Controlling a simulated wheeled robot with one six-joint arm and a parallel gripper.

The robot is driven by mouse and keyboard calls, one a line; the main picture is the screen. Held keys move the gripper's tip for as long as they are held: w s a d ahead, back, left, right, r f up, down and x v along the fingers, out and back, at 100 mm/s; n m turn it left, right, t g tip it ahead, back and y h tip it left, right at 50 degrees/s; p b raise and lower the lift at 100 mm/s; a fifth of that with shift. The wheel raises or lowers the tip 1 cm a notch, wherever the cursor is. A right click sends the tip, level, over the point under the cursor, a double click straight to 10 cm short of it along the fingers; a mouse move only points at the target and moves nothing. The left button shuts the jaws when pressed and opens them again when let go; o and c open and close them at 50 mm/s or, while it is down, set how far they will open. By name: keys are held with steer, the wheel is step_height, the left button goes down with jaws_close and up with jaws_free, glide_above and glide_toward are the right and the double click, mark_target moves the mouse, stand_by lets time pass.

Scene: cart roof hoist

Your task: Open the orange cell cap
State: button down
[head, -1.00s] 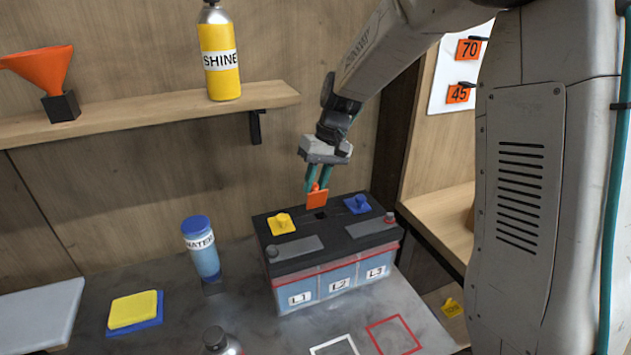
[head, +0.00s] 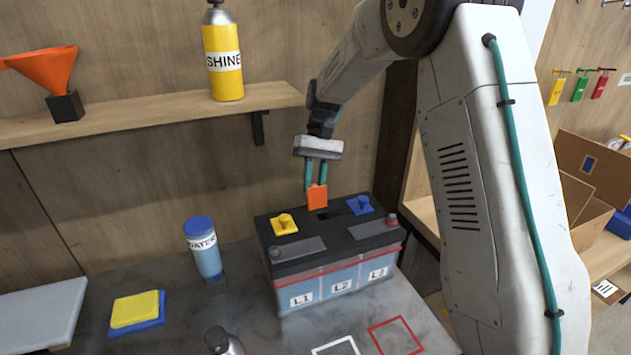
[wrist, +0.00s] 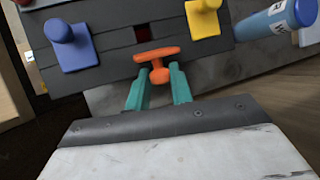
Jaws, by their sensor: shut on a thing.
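My gripper (head: 316,175) is shut on the orange cell cap (head: 317,197), just above the battery's black top. In the wrist view my gripper (wrist: 158,82) has its teal fingers on the stem of the orange cap (wrist: 155,54). The battery (head: 329,264) stands on the bench with cells marked L1, L2 and L3. An uncovered dark hole (wrist: 142,34) with red inside shows in its top, between the yellow cap (head: 285,225) and the blue cap (head: 360,205). Both of these caps sit on the battery.
A yellow and blue sponge or cloth pad (head: 135,311) lies farther left. A shelf (head: 160,112) above holds a SHINE bottle (head: 224,55) and an orange funnel (head: 45,68). White and red outlines (head: 396,336) mark clear bench in front.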

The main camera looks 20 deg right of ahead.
steer(key=shift+w+f+g, duration=0.35)
steer(key=shift+w+g, duration=0.05)
steer(key=shift+g, duration=0.3)
steer(key=c, duration=1.2)
jaws_free()
steer(key=shift+c, duration=0.2)
steer(key=shift+r, duration=0.1)
